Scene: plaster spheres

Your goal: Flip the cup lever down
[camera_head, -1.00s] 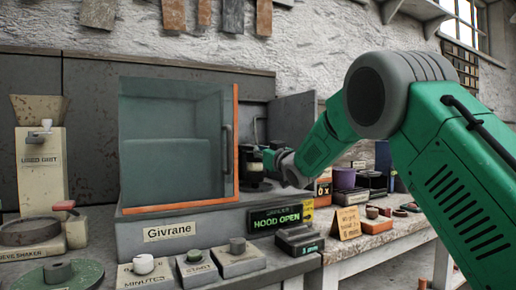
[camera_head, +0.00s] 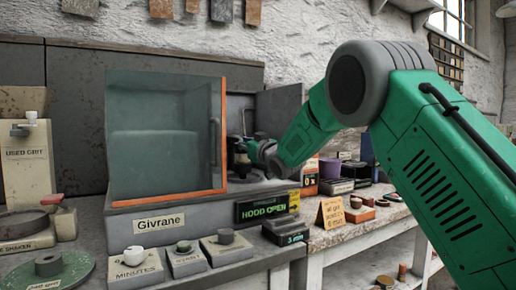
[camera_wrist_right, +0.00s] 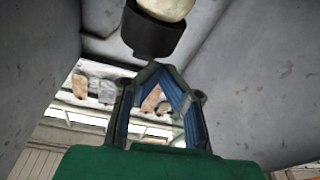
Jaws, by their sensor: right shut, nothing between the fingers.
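The Givrane machine (camera_head: 165,220) stands on the bench, its orange-edged clear hood (camera_head: 165,140) in front of its chamber. My right gripper (camera_head: 238,150) reaches in at the open right side of the machine, partly dark and small there. In the right wrist view the gripper (camera_wrist_right: 155,66) is shut, its blue-padded fingers meeting at the tips with nothing between them. Just beyond the tips is a dark cup (camera_wrist_right: 150,36) holding a pale sphere (camera_wrist_right: 166,8), cut off by the top edge. I cannot make out the lever clearly. My left gripper is not in view.
Grey chamber walls (camera_wrist_right: 260,75) lie close on the right of the gripper. The display (camera_head: 262,209) reads HOOD OPEN. Pots and a card (camera_head: 331,211) stand on the bench at right.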

